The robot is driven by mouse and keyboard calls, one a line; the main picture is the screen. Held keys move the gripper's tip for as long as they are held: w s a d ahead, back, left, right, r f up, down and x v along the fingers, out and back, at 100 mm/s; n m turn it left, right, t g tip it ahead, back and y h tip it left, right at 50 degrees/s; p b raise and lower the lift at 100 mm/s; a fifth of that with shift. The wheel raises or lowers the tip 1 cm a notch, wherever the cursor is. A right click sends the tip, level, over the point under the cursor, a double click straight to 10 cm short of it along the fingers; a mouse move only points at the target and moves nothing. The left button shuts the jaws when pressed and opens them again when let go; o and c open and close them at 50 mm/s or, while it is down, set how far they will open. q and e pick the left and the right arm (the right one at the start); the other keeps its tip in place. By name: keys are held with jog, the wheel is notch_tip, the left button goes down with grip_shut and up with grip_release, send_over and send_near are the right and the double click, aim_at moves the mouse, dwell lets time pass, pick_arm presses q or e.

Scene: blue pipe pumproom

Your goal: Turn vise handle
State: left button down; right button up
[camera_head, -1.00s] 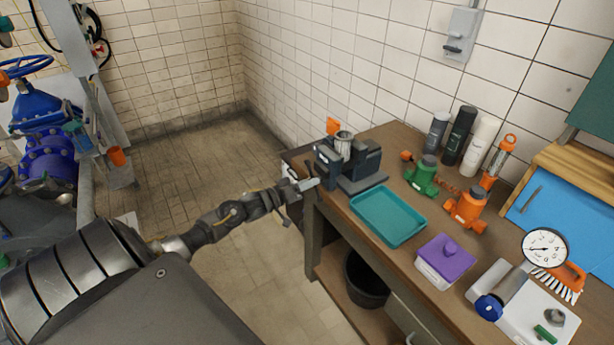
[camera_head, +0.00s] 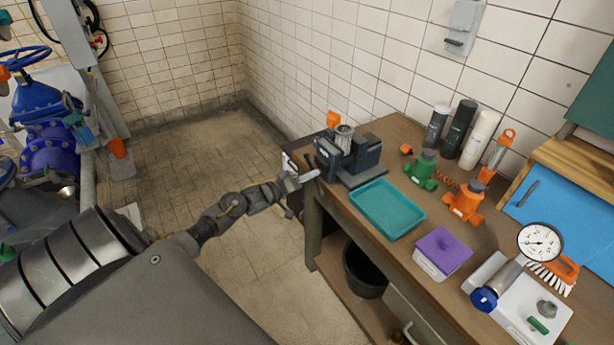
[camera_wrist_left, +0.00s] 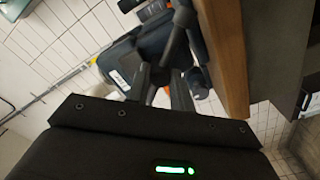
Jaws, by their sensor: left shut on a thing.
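The dark vise (camera_head: 346,160) is fixed at the far left corner of the workbench, with a ribbed grey cylinder (camera_head: 344,138) at its jaws. My left gripper (camera_head: 304,178) is at the front side of the vise, beside the bench edge, shut on the vise handle. In the left wrist view the grey handle bar (camera_wrist_left: 180,38) runs up between the fingers (camera_wrist_left: 165,85), with the vise body (camera_wrist_left: 120,62) behind it. The exact contact at the fingertips is small and partly hidden in the head view. My right gripper is not in view.
On the workbench (camera_head: 400,240) stand a teal tray (camera_head: 387,209), a purple-lidded box (camera_head: 442,254), green (camera_head: 421,170) and orange (camera_head: 465,203) fittings, several bottles and a gauge (camera_head: 539,242). A black bucket (camera_head: 364,272) is below. The floor left of the bench is clear.

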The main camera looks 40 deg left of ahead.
pick_arm(q)
jog(key=shift+w+r, duration=0.15)
jog(key=shift+r, duration=0.2)
jog(key=c, duration=1.5)
grip_release()
jog(key=shift+w, duration=0.1)
jog(key=o, duration=0.3)
jog(key=shift+w+d+f, duration=0.1)
jog(key=shift+w+f, duration=0.05)
jog(key=shift+f, duration=0.1)
jog(key=b+v, duration=0.2)
jog(key=v, duration=0.9)
